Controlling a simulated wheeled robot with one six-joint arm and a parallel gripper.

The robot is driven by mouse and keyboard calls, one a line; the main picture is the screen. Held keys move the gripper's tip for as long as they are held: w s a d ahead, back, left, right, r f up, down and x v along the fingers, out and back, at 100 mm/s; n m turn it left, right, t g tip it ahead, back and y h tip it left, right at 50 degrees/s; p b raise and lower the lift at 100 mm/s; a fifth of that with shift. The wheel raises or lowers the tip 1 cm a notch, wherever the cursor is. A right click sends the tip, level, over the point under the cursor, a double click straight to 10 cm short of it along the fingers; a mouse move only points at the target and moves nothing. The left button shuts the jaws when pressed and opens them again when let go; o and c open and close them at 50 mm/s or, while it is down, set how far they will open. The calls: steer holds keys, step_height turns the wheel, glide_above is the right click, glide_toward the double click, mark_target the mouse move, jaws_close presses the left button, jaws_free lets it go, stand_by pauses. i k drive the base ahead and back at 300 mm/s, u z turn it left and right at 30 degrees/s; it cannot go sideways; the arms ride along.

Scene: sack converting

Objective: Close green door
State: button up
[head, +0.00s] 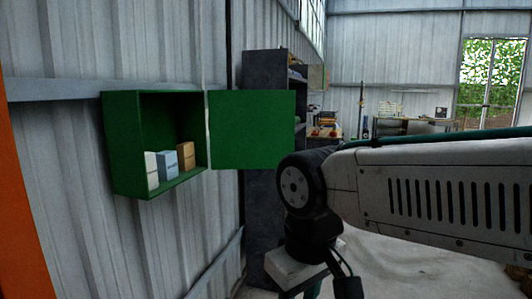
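A green cabinet (123,140) is fixed to the corrugated metal wall at the left of the head view. Its green door (250,130) stands wide open, swung out to the right of the cabinet opening. Inside, on the cabinet floor, stand a white box (151,171), a pale blue-grey box (168,165) and an orange-tan box (186,156). My arm comes in from the right, and its dark wrist joint is just right of and below the door's lower right corner in the picture. My gripper's fingertips are not clearly visible; they are below the frame or hidden.
A dark grey tall cabinet (262,215) stands behind the door. Workbenches with small items (410,125) are at the back. A window or glazed door (490,75) is at the far right. An orange upright edge (18,200) is at the left. Open floor (390,265) shows below my arm.

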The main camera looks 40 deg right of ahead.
mark_target(248, 129)
steer(key=z, duration=1.9)
steer(key=i, duration=5.2)
steer(key=u, duration=4.65)
